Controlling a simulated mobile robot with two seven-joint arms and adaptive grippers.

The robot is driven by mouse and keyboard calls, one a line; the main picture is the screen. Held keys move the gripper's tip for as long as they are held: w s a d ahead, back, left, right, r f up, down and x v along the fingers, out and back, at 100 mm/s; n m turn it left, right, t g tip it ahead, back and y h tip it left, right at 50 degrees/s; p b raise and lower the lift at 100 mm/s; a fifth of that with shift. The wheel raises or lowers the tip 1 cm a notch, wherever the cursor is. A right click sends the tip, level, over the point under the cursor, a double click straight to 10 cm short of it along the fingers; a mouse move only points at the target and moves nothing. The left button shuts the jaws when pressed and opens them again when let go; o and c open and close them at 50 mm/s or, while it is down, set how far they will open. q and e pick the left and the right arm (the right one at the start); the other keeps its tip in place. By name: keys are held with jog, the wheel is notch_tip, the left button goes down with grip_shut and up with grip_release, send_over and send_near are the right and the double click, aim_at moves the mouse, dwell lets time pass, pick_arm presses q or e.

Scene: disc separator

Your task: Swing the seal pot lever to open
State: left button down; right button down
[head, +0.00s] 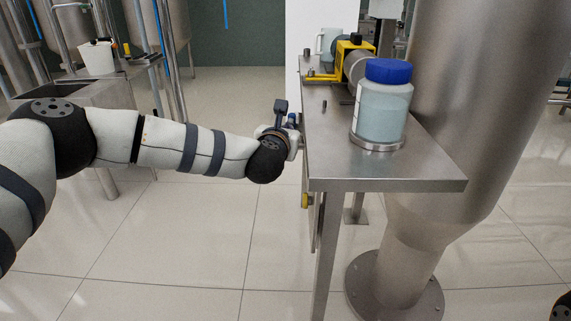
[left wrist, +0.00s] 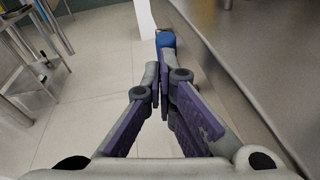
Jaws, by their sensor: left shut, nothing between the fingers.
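My left gripper (head: 294,140) is at the left edge of the steel table in the head view, mostly hidden by its own wrist. In the left wrist view its purple-padded fingers (left wrist: 161,75) are shut with nothing between them. A blue piece (left wrist: 165,41) shows just beyond the fingertips, close to the table edge; a small blue part (head: 292,118) also shows above the gripper in the head view. I cannot tell for certain whether this is the seal pot lever, or whether the fingers touch it. My right gripper is not in view.
A large steel vessel (head: 465,110) stands at right. A yellow knob (head: 305,200) sits below the table edge.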

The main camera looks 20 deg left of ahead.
pick_arm(q)
jog(key=shift+w+a+r, duration=0.1)
jog(key=shift+w+r, duration=0.05)
jog(key=shift+w, duration=0.15)
jog(key=shift+r, duration=0.1)
dwell(0.5)
